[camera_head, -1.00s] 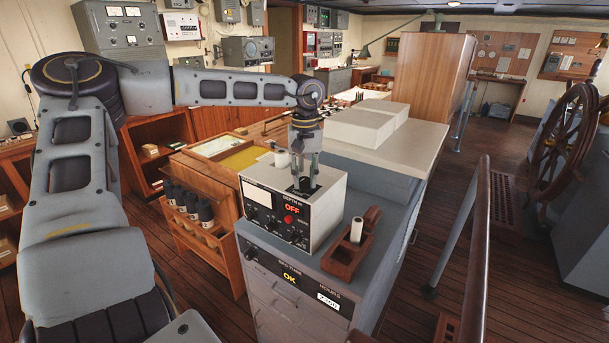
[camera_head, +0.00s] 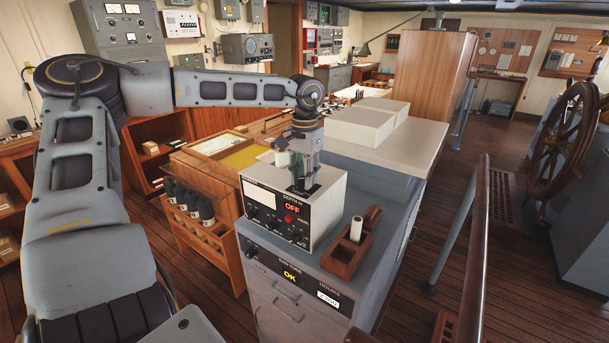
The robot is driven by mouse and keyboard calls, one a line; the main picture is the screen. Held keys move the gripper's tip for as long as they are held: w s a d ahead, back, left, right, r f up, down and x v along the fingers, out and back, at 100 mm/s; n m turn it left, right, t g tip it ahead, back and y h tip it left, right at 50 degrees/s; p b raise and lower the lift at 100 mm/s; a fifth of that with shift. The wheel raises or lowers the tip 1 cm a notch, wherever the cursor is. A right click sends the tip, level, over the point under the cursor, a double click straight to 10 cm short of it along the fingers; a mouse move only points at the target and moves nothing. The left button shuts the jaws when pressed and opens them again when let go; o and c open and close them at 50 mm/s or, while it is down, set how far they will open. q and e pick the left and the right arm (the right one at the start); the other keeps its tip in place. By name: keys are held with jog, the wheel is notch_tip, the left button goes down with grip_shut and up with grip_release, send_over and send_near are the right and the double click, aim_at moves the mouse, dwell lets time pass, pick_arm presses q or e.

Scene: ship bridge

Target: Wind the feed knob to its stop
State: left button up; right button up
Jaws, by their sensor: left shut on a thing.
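A white and black depth recorder box (camera_head: 262,205) stands on the grey cabinet, its front marked "DEPTH M" and "OFF". My left gripper (camera_head: 305,183) points straight down at the top of this box, its fingers shut on a small dark part there, which I take to be the feed knob. The fingers hide most of that knob, so its angle cannot be read. A white paper roll (camera_head: 282,158) stands upright at the back of the box top, beside the gripper. My right gripper is not in view.
A wooden holder (camera_head: 345,255) with an upright white roll (camera_head: 356,229) stands right of the recorder. White boxes (camera_head: 362,127) lie on the counter behind. A rack of dark bottles (camera_head: 190,202) hangs at left. A handrail (camera_head: 476,240) runs at right.

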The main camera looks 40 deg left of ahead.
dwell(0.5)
pick_arm(q)
jog(key=o, duration=1.1)
jog(key=shift+c, duration=0.2)
notch_tip(320, 180, up, 12)
dwell(0.3)
dwell(0.4)
